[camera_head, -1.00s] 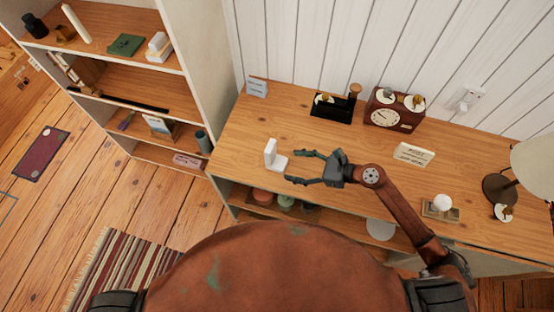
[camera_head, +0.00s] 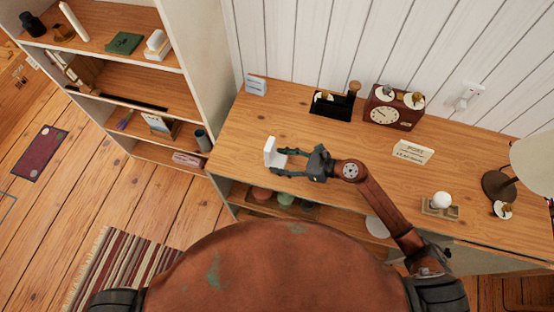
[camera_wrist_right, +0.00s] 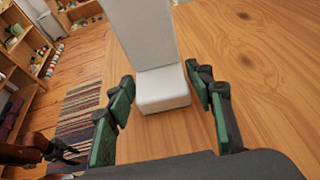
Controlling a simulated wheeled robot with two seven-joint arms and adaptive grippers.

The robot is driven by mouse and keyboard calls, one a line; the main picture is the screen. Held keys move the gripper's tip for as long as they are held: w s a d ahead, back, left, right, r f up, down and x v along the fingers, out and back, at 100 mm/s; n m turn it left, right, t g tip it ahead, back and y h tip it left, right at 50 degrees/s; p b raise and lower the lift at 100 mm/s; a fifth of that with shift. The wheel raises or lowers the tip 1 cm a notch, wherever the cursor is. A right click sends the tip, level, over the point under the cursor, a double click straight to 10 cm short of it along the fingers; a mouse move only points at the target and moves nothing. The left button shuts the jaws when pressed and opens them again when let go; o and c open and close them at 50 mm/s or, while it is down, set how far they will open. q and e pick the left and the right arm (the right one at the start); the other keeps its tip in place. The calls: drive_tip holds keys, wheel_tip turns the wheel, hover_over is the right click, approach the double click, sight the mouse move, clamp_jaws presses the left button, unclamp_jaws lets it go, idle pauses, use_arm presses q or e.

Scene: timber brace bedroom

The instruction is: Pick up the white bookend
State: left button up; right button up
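The white bookend (camera_head: 269,152) stands upright on the wooden desk (camera_head: 330,210), near its left front part. It is L-shaped, with a tall plate and a low foot. My right gripper (camera_head: 281,162) is open at the bookend, its fingers reaching left to the foot side. In the right wrist view, the bookend (camera_wrist_right: 158,85) stands between and just beyond the two green-padded fingertips of my right gripper (camera_wrist_right: 160,95), with gaps visible on both sides.
On the desk are a small card (camera_head: 256,86), a black tray (camera_head: 332,104), a brown clock (camera_head: 392,112), a white sign (camera_head: 413,152), a white ball on a stand (camera_head: 442,201) and a lamp (camera_head: 497,186). A bookshelf (camera_head: 205,60) stands at left. Desk space behind the bookend is clear.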

clamp_jaws()
idle(0.4)
drive_tip(key=shift+w+r, duration=0.1)
drive_tip(key=shift+r, duration=0.1)
drive_tip(key=shift+r, duration=0.1)
